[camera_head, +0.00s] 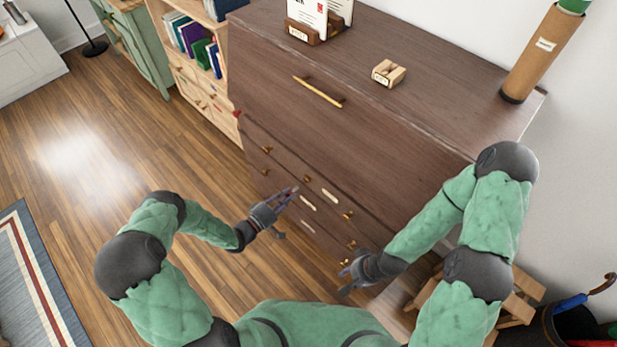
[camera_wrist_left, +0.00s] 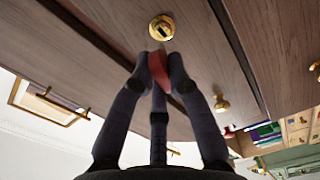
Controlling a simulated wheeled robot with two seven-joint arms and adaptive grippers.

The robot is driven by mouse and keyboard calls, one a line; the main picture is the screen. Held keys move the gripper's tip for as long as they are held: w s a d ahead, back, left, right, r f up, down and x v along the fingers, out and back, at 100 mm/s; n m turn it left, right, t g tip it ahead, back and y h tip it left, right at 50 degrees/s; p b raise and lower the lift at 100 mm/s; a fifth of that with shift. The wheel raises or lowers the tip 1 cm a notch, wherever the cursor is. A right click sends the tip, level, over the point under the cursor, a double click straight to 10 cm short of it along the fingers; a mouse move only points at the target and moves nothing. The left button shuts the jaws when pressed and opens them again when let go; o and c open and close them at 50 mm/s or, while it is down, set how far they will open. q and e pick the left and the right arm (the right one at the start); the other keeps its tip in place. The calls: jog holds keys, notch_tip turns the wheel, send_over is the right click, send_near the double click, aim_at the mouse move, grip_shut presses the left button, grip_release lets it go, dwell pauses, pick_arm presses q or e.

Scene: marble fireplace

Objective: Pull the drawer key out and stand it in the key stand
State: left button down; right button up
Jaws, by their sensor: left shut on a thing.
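My left gripper (camera_head: 291,193) is at the front of the dark wooden drawer unit, shut on a small red piece. In the left wrist view, its fingertips (camera_wrist_left: 160,72) pinch this red piece, which looks like the key's head (camera_wrist_left: 157,62). A round brass lock plate (camera_wrist_left: 161,28) with a dark slot shows just beyond it. The key's shaft is hidden, so I cannot tell whether it is still in the lock. A small pale wooden block with a notch and label, likely the key stand (camera_head: 388,74), sits on the unit's top. My right gripper (camera_head: 347,276) is empty, low before the unit, fingers apart.
A card holder (camera_head: 306,33) and a brown tube with a green cap (camera_head: 541,54) stand on the dark unit (camera_head: 440,85). The top around the wooden block is clear. Brass knobs (camera_head: 348,215) stick out from the drawers. A bookcase (camera_head: 200,75) stands at left.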

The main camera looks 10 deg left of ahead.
pick_arm(q)
jog(key=shift+p+v, duration=0.35)
jog(key=shift+v, duration=2.15)
notch_tip(320, 180, up, 19)
jog(key=n+t+y, duration=0.2)
send_over(285, 197)
jog(key=s+a, duration=0.2)
jog(key=a, duration=0.2)
jog(key=shift+f, duration=0.2)
